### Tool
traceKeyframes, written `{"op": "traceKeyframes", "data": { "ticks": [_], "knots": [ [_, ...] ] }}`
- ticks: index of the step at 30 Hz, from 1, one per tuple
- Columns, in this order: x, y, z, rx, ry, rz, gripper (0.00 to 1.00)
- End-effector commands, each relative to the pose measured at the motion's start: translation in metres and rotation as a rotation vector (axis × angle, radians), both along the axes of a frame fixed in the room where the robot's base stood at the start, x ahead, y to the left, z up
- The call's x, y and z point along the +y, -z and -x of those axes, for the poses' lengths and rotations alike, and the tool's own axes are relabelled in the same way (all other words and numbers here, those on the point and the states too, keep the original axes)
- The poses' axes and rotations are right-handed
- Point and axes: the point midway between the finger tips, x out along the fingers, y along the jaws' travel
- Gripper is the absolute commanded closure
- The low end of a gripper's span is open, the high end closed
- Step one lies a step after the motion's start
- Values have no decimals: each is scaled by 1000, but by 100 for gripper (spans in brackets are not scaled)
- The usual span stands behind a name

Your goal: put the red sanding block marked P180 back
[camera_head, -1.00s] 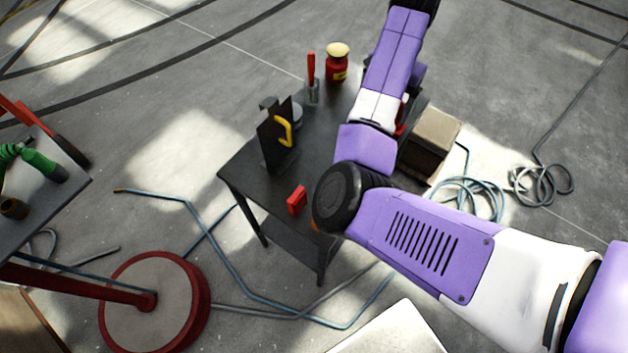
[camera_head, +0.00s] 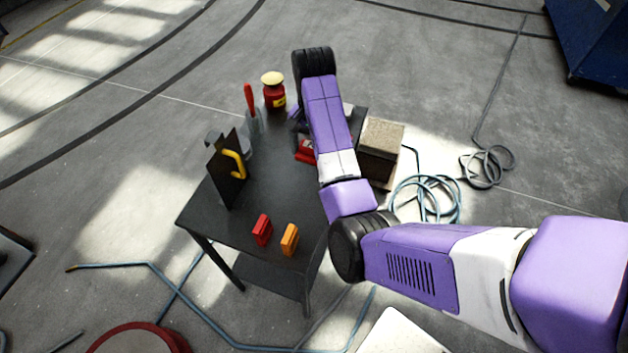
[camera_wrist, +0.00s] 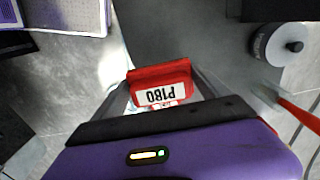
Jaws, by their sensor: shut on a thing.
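The red sanding block (camera_wrist: 160,82) marked P180 is between the fingers of my gripper (camera_wrist: 162,92) in the wrist view, its label upside down. My gripper is shut on it. In the head view a red part (camera_head: 306,150), likely this block, shows beside my forearm, over the dark table (camera_head: 280,185); my gripper is mostly hidden there. Whether the block touches the table I cannot tell. Another red block (camera_head: 262,230) and an orange block (camera_head: 290,239) stand apart near the table's front edge.
A black upright plate with a yellow handle (camera_head: 235,164) stands at the table's left. A red-handled tool (camera_head: 249,100) and a red jar with a yellow lid (camera_head: 273,92) are at the back. A brown box (camera_head: 381,148) is right of the table. Coiled hose (camera_head: 427,198) lies on the floor.

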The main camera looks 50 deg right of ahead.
Motion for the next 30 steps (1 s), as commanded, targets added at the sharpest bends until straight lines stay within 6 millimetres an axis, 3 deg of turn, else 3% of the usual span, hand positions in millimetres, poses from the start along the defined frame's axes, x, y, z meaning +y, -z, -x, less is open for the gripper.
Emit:
{"op": "traceKeyframes", "data": {
  "ticks": [3,9,22,30],
  "knots": [
    [1,31,1,4,0,-3,52],
    [0,66,0,1,0,-1,52],
    [0,110,0,0,0,-1,52],
    [0,116,0,-1,1,1,52]
  ]
}}
